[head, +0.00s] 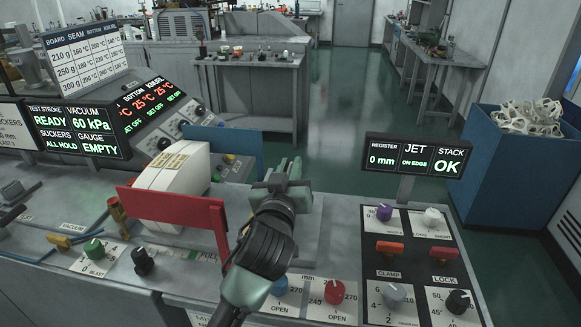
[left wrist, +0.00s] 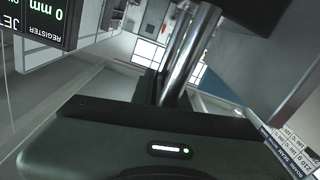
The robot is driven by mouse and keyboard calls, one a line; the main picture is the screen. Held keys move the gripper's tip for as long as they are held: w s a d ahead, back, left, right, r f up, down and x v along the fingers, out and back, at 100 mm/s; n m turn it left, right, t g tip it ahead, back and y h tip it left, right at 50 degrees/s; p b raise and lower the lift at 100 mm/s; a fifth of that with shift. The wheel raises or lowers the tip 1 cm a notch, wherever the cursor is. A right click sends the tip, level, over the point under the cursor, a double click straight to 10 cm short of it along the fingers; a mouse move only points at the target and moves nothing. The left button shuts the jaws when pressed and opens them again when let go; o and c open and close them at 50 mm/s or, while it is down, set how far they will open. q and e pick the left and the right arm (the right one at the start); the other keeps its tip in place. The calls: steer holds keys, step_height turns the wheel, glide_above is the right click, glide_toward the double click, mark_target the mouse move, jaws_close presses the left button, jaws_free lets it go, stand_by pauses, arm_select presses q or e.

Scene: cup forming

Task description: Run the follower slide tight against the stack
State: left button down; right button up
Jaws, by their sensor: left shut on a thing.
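The pale block-like stack (head: 175,180) stands at an angle left of centre in the head view, with a printed label on its top. A red plate (head: 172,208), which looks like the follower slide's plate, stands in front of it. Any gap between plate and stack cannot be told. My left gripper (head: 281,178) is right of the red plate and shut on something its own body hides. The left wrist view shows my dark wrist housing, with shiny metal bars (left wrist: 190,50) beyond it. My right gripper is in neither view.
A blue plate (head: 225,146) stands behind the stack. The stack display (head: 418,156) reads OK and the left display (head: 78,128) reads READY. Control knobs, including a red one (head: 334,291), line the front. A blue bin (head: 520,165) stands at right.

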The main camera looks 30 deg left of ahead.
arm_select(q)
steer(key=a, duration=0.2)
steer(key=s+a+p, duration=0.1)
steer(key=a, duration=0.1)
steer(key=shift+s+a, duration=0.15)
steer(key=shift+a, duration=0.05)
steer(key=c, duration=1.5)
jaws_free()
steer(key=shift+o, duration=0.2)
steer(key=shift+d, duration=0.1)
step_height(320, 180, up, 20)
steer(key=p, duration=0.1)
steer(key=shift+p, duration=0.35)
